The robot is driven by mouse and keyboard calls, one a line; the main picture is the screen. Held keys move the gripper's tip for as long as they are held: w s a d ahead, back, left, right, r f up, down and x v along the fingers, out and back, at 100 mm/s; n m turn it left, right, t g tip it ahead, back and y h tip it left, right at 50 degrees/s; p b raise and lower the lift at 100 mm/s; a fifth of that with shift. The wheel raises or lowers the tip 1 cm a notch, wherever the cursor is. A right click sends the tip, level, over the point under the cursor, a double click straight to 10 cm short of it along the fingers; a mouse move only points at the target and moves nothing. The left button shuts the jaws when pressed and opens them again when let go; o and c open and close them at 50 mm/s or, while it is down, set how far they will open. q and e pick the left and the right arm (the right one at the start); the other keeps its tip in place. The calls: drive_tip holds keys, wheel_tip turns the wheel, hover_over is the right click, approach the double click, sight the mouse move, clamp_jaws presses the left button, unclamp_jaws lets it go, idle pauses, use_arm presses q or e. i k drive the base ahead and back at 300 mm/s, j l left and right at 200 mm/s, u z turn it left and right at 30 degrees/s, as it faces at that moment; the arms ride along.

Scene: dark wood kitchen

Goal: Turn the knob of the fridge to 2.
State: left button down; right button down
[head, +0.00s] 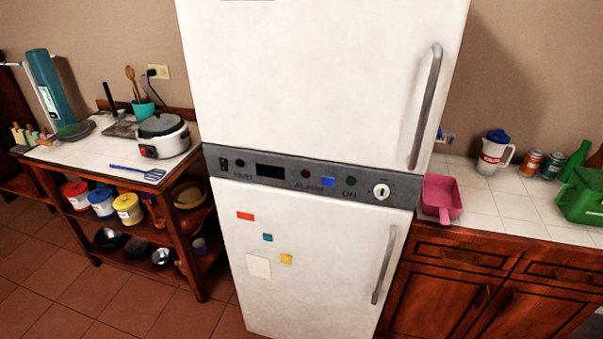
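The white fridge (300,240) stands in the middle of the head view, with an upper and a lower door. A grey control panel (225,163) runs between the two doors. The round white knob (381,191) sits near the panel's right end, with a dark mark at its centre. Its dial numbers are too small to read, so I cannot tell its setting. Neither of my grippers is in view, and nothing touches the knob.
A grey handle (426,105) stands out from the upper door above the knob, and another handle (384,265) from the lower door. A shelf table (95,160) stands left. A pink scoop (441,197) lies on the right counter (520,215). The tiled floor (130,295) is clear at front left.

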sight(382, 191)
drive_tip(key=z, duration=0.3)
drive_tip(key=j+z, duration=0.25)
drive_tip(key=z, duration=0.2)
drive_tip(key=k+j+z, duration=0.15)
drive_tip(key=z, duration=0.3)
drive_tip(key=k+j+z, duration=0.15)
drive_tip(key=j+z, duration=0.15)
drive_tip(key=z, duration=0.15)
drive_tip(key=k+j, duration=0.3)
